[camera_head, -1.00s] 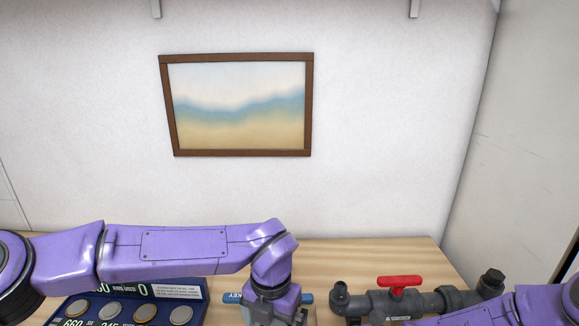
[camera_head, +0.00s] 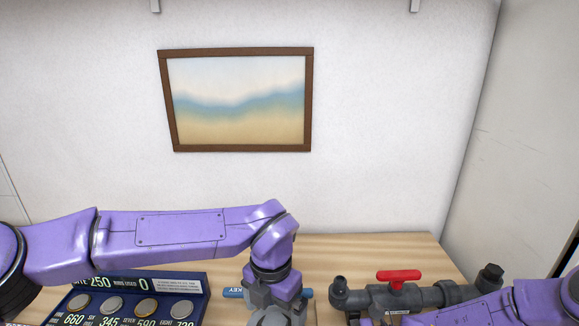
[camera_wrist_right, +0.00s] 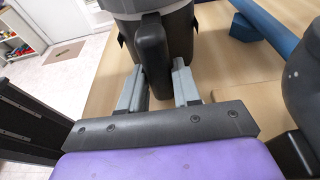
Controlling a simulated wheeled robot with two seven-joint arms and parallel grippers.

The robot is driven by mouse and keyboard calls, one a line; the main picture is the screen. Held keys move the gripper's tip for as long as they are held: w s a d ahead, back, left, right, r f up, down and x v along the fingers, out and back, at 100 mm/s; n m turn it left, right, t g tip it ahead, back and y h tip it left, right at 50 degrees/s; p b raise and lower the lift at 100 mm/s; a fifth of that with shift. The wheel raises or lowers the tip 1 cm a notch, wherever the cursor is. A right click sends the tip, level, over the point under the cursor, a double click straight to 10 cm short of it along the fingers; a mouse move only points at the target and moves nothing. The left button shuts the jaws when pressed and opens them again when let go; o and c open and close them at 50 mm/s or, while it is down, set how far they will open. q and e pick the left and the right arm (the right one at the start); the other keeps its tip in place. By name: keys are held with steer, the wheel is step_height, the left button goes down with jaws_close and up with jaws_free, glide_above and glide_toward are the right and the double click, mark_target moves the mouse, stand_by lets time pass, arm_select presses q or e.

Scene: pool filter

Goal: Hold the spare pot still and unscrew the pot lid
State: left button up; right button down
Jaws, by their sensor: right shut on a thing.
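In the right wrist view a dark pot (camera_wrist_right: 182,38) stands upright on the wooden table, with its top cut off by the frame. A thick black upright handle (camera_wrist_right: 151,48) stands out from its near side. My right gripper (camera_wrist_right: 159,70) has its two grey fingers around this handle and is shut on it. A grey collar (camera_wrist_right: 135,5) shows on the pot at the upper edge. In the head view my left gripper (camera_head: 283,317) points down at the bottom edge. Its fingertips and whatever is below them are cut off. My right gripper is outside the head view.
A dark blue board (camera_head: 185,288) with several round discs lies at the left. Grey pipework (camera_head: 425,297) with a red valve handle (camera_head: 398,276) stands at the right. A blue bar (camera_head: 233,293) lies behind my left wrist. A framed picture (camera_head: 240,140) hangs on the wall.

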mark_target(274, 321)
arm_select(q)
steer(key=shift+f, duration=1.7)
steer(key=c, duration=1.7)
steer(key=n, duration=0.9)
steer(key=shift+a+n, duration=0.1)
steer(key=shift+n, duration=0.2)
steer(key=n, duration=0.3)
steer(key=shift+s+f+n, duration=0.1)
steer(key=shift+n, duration=0.3)
steer(key=n, duration=0.5)
steer(key=shift+r, duration=0.25)
